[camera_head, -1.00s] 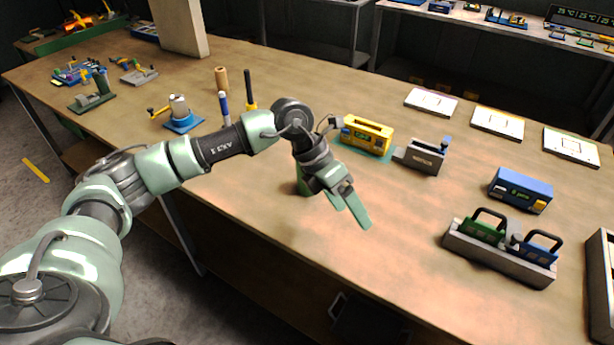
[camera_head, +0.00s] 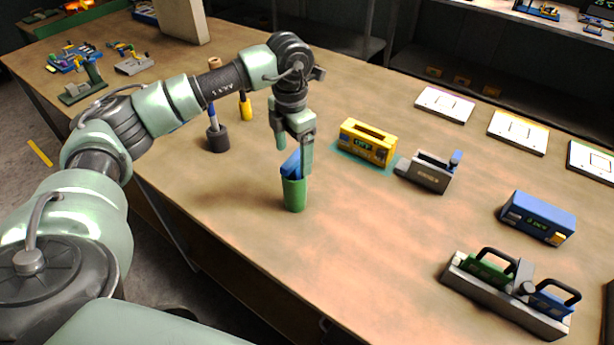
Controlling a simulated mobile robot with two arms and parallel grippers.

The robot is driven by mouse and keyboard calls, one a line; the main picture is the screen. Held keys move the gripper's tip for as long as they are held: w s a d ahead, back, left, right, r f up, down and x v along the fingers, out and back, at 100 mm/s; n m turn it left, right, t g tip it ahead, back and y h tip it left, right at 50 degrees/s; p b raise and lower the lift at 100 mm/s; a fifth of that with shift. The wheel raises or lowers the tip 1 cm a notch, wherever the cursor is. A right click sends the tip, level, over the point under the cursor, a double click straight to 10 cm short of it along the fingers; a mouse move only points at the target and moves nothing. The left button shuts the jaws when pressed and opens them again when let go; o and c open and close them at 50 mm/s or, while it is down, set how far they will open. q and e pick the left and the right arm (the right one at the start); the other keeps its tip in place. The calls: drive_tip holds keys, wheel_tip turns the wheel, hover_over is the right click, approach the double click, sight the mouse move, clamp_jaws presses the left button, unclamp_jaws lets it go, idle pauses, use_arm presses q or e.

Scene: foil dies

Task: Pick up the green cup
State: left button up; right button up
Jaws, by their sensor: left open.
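The green cup (camera_head: 294,194) stands upright on the wooden workbench (camera_head: 345,235), near its front edge. A blue object (camera_head: 291,166) sticks up out of its mouth. My left gripper (camera_head: 302,160) points down right at the cup's top. The gripper is open. I cannot tell whether a finger touches the cup or the blue object. My right gripper is not in view.
A yellow box (camera_head: 367,143) and a grey fixture (camera_head: 430,171) stand right of the cup. A blue box (camera_head: 537,217) and a grey holder with green and blue handled pieces (camera_head: 507,293) are further right. A dark round holder (camera_head: 217,139) stands at left. Bench right of the cup is clear.

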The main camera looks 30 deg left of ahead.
sight(294, 174)
use_arm(q)
drive_tip(key=shift+w+f, duration=0.2)
drive_tip(key=shift+w, duration=0.2)
drive_tip(key=shift+w+f, duration=0.1)
drive_tip(key=shift+f, duration=0.25)
drive_tip(key=shift+s+f+p, duration=0.3)
drive_tip(key=shift+f+p, duration=0.25)
drive_tip(key=shift+f, duration=0.05)
drive_tip(key=shift+s+f+p, duration=0.3)
drive_tip(key=shift+f+p, duration=0.2)
drive_tip(key=shift+f, duration=0.05)
drive_tip(key=f, duration=0.2)
drive_tip(key=f+p, duration=0.1)
drive_tip(key=shift+w+f, duration=0.2)
drive_tip(key=shift+f, duration=0.45)
clamp_jaws()
drive_tip(key=shift+r, duration=0.1)
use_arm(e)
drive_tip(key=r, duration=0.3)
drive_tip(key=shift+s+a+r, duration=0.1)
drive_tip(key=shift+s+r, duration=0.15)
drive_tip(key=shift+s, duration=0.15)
